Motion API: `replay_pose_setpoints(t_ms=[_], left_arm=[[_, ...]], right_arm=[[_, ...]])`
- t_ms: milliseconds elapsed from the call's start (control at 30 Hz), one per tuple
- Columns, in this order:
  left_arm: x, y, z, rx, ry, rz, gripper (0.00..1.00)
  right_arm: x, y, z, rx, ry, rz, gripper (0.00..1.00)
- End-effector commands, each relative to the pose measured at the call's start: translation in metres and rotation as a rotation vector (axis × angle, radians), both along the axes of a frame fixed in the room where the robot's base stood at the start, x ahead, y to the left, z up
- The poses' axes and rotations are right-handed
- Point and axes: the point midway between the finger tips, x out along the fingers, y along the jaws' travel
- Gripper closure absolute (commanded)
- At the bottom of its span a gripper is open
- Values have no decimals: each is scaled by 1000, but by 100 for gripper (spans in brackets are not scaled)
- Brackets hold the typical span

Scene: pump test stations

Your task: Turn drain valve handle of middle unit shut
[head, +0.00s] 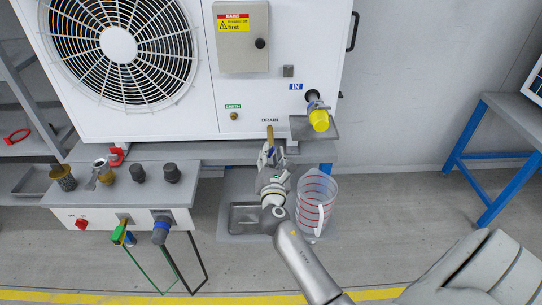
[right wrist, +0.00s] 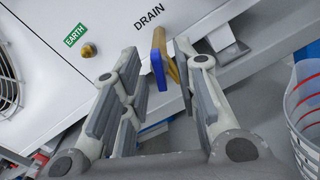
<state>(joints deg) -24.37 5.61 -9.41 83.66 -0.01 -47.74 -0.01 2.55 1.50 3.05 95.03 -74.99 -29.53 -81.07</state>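The drain valve (right wrist: 161,40) is a brass piece with a blue handle (right wrist: 157,72) below the DRAIN label on the white unit. In the right wrist view the handle lies between the directions of the two fingertips, nearer the right finger. In the head view the brass valve (head: 270,132) sticks out at the unit's lower edge, and its handle is partly hidden by my right gripper (head: 271,158). My right gripper (right wrist: 157,55) is open, with a wide gap between its fingers. I cannot tell whether a finger touches the handle. My left gripper is not in view.
A clear jug (head: 316,203) with red marks stands close right of my right gripper. A bench with dark fittings (head: 138,190) is at left. Blue-legged table (head: 470,160) at right.

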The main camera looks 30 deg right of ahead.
Motion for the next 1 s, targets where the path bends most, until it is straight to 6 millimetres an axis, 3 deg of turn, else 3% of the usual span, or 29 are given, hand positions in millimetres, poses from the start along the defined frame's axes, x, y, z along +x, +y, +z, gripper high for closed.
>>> replay_pose_setpoints(t_ms=[300, 533, 1000], left_arm=[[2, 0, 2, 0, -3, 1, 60], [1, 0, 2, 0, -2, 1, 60], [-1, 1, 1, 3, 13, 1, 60]], right_arm=[[2, -1, 0, 0, 1, 0, 73], [2, -1, 0, 0, 1, 0, 100], [2, -1, -1, 52, -31, 0, 100]])
